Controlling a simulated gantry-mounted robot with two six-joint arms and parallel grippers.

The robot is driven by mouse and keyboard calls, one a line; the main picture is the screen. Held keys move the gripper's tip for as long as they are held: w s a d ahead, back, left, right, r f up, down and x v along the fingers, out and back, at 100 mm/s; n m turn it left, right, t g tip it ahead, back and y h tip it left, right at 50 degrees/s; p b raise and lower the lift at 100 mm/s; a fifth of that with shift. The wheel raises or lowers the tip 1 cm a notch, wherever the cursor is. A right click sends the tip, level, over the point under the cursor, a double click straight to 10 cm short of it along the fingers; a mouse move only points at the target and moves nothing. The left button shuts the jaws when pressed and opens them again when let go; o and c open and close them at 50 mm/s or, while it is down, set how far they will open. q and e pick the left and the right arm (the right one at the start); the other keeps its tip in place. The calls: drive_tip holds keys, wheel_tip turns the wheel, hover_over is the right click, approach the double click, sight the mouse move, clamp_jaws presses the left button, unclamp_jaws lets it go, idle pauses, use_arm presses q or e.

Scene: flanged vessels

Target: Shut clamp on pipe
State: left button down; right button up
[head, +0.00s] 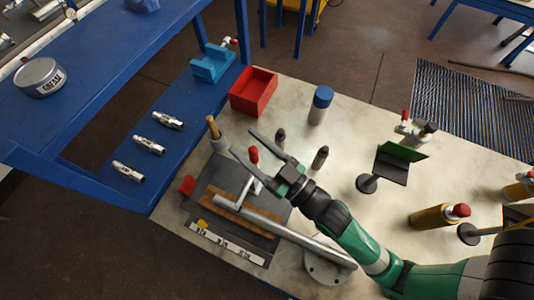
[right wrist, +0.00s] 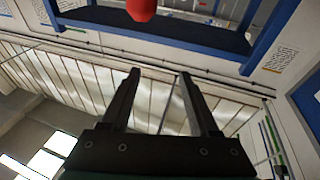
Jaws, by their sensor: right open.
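A grey metal pipe (head: 292,232) with a short branch lies over a dark mat on the table. A clamp's red handle tip (head: 254,155) stands up near the pipe's branch end; it is likely the red piece (right wrist: 141,8) at the top of the right wrist view. My right gripper (head: 243,141) is open and empty, its two fingers spread on either side of the red tip in the head view. Whether they are level with it or above it I cannot tell. The clamp's jaw is partly hidden by my gripper. My left gripper is not in view.
A red bin (head: 254,91), a blue-capped bottle (head: 320,104) and a green-and-black plate stand (head: 390,166) are on the table (head: 345,125). A wooden strip (head: 232,212) lies beside the pipe. Several metal fittings lie on the blue bench at left.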

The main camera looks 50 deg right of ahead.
drive_tip(key=s+a+r, duration=0.3)
drive_tip(key=s+r, duration=0.1)
drive_tip(key=s, duration=0.4)
drive_tip(key=shift+s+a+p, duration=0.25)
drive_tip(key=shift+a+p, duration=0.1)
